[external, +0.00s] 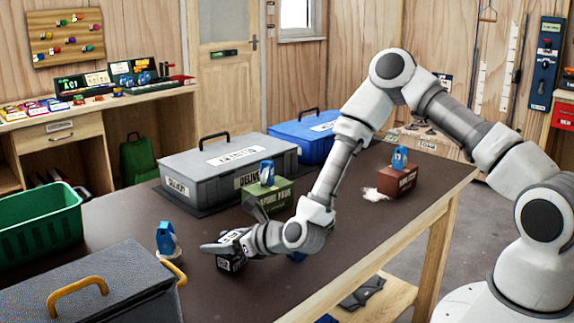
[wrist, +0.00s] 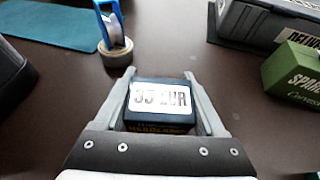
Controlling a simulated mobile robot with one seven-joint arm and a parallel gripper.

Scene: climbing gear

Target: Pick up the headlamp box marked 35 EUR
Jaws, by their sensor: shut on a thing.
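The headlamp box (wrist: 160,97) is small and dark blue, with a white label reading 35 EUR, in the wrist view. It sits between the two fingers of my gripper (wrist: 156,86), which is shut on it. In the external view my gripper (external: 225,246) is low over the near middle of the dark table, and the dark box (external: 231,264) shows partly below the fingers. The fingers and wrist hide part of the box there. I cannot tell whether it touches the table.
A blue tape dispenser (external: 166,238) stands left of my gripper. A green box (external: 267,197) and grey case (external: 225,170) are behind it. A dark case with a yellow handle (external: 95,290) is front left, a green crate (external: 40,225) farther left. A red-brown box (external: 397,184) stands right.

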